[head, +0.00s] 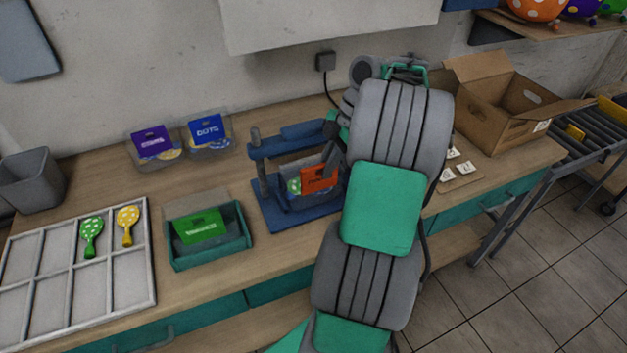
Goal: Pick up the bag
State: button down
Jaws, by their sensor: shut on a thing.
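A clear bag with an orange label (319,179) and a green dotted balloon inside is at the blue press (287,222). My gripper (331,165) is at the right upper edge of this bag, shut on it. The bag appears within the press frame; I cannot tell whether it rests on the base. My arm hides much of the gripper and the press's right side. Two more clear bags, one with a purple label (152,143) and one with a blue label (208,130), lie at the back of the table.
A green tray (238,245) with a green card (201,227) stands left of the press. A grey bin (32,180) is far left. An open cardboard box (490,115) and small white cards (463,168) are right of my arm.

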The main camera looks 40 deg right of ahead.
dwell(0.3)
jog(key=s+a+r, duration=0.2)
jog(key=s+r, duration=0.2)
jog(key=s, duration=0.2)
jog(key=s+a+r+p, duration=0.1)
jog(key=s+a+r, duration=0.1)
jog(key=s+r, duration=0.2)
jog(key=s, duration=0.3)
jog(key=shift+s, duration=0.2)
dwell(0.5)
